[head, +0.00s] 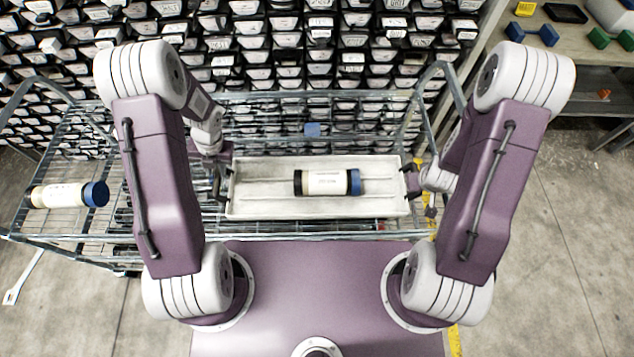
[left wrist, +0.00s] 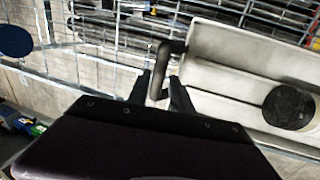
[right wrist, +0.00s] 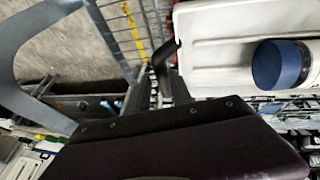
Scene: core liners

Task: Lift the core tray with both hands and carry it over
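The core tray (head: 270,208) is a long pale tray with a dark handle at each end, and it lies level in the head view. A white core liner (head: 325,182) with a dark left end and a blue right end lies in it. My left gripper (head: 219,183) is at the left handle; in the left wrist view its fingers flank that handle (left wrist: 164,62). My right gripper (head: 411,181) is at the right handle, which stands between its fingers in the right wrist view (right wrist: 163,62). How tightly either gripper closes is unclear. The tray's underside is hidden.
A wire cart (head: 290,237) surrounds the tray. Another white liner (head: 68,194) with a blue cap lies on wire mesh at the left. Racks of dark boxes (head: 290,50) fill the back. A bench (head: 570,50) with blue and green things stands at the far right. Bare floor is at the right.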

